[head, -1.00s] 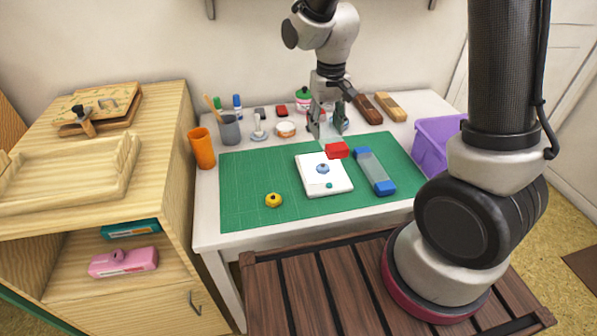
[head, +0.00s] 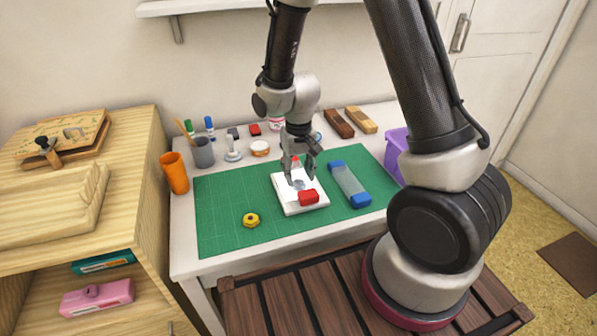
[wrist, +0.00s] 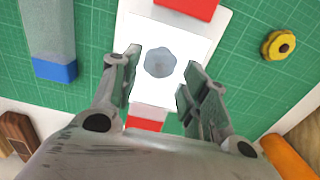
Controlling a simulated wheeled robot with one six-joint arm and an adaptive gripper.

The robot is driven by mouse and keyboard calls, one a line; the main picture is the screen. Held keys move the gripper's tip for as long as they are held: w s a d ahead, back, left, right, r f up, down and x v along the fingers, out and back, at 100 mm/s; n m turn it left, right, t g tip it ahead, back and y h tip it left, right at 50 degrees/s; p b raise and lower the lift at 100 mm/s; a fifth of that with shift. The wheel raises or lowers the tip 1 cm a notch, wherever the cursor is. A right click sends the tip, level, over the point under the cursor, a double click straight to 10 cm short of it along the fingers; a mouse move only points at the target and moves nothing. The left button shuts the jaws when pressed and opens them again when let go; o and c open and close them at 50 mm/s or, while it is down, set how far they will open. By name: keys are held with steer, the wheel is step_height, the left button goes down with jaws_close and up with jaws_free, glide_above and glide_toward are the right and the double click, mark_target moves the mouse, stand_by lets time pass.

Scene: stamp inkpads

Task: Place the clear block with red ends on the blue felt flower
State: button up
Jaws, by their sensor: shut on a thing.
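The clear block with red ends is in my gripper (head: 298,178), which is shut on its clear middle. Its near red end (head: 308,197) is over the front of the white pad (head: 284,207), and a bit of the far red end (head: 295,159) shows behind the fingers. In the wrist view the red ends (wrist: 187,8) lie beyond and behind the fingertips. The blue felt flower (head: 299,184) shows between the fingers, and in the wrist view the flower (wrist: 160,62) appears dull blue through the clear middle. I cannot tell whether block and flower touch.
A clear block with blue ends (head: 349,184) lies right of the pad on the green mat (head: 225,212). A yellow flower-shaped piece (head: 251,220) is at front left. An orange cup (head: 174,173) and grey cup (head: 203,152) stand at left. Several small items line the back.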

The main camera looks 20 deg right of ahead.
mark_target(298, 174)
steer(key=shift+f, duration=0.1)
steer(key=o, duration=1.2)
steer(key=shift+o, duration=0.2)
step_height(298, 174, up, 12)
steer(key=s+d+r+t, duration=0.1)
steer(key=s+d+r, duration=0.25)
steer(key=r, duration=0.25)
steer(key=s+d+r+t, duration=0.1)
steer(key=s+d+r, duration=0.2)
steer(key=d+r, duration=0.25)
steer(key=s+d+r+t, duration=0.1)
steer(key=s+d+r, duration=0.2)
steer(key=s, duration=0.3)
steer(key=s+d+r+t, duration=0.1)
steer(key=s+d+r, duration=0.2)
steer(key=s, duration=0.3)
steer(key=shift+s, duration=0.35)
